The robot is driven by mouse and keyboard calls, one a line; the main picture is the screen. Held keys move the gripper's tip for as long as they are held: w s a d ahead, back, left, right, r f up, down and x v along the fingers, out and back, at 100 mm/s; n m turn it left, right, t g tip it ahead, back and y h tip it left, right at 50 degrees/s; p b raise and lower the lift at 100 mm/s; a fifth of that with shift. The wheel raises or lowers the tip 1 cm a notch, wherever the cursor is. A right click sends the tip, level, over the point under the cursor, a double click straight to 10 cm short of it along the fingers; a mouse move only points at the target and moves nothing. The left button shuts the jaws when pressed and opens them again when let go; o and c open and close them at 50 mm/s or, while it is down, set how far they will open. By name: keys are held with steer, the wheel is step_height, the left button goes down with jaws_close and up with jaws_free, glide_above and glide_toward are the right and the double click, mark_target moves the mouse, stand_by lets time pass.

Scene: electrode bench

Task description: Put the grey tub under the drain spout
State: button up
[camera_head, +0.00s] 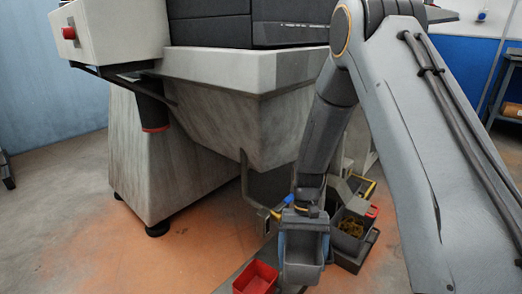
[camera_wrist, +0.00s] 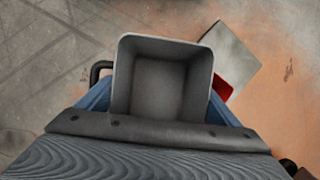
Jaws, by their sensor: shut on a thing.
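My gripper (camera_head: 304,250) is shut on a grey tub (camera_head: 303,273), with its blue fingers on either side of it. In the wrist view the grey tub (camera_wrist: 160,80) is seen from above, open and empty inside, between the fingers. A thin drain pipe (camera_head: 245,180) comes down the front of the machine's hopper. It bends towards a blue valve handle (camera_head: 288,199) and brass fitting just behind my gripper. The spout's mouth is hidden or too small to tell. I cannot tell whether the tub is under it.
A red tub (camera_head: 257,277) sits on a grey board to the left of my gripper; its edge shows in the wrist view (camera_wrist: 222,88). A bin with brown scraps (camera_head: 351,227) stands at the right. A dark bent pipe (camera_wrist: 100,70) is near the tub's left side. Floor at left is clear.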

mark_target(331, 251)
steer(key=shift+n, duration=0.6)
steer(key=d+r, duration=0.1)
steer(key=d, duration=0.4)
steer(key=d+r, duration=0.1)
steer(key=d, duration=0.2)
steer(key=shift+w+d+r, duration=0.1)
steer(key=shift+w+r, duration=0.1)
steer(key=shift+r, duration=0.1)
steer(key=shift+s+a+r+p, duration=0.15)
steer(key=shift+a+r+p, duration=0.05)
steer(key=shift+r+p, duration=0.3)
steer(key=s+r+p, duration=0.3)
steer(key=r+p, duration=0.8)
steer(key=p, duration=0.1)
steer(key=s+r+p, duration=0.3)
steer(key=r+p, duration=0.8)
steer(key=p, duration=0.1)
steer(key=s+r+p, duration=0.4)
steer(key=r+p, duration=0.7)
steer(key=p, duration=0.2)
steer(key=shift+s+a, duration=0.1)
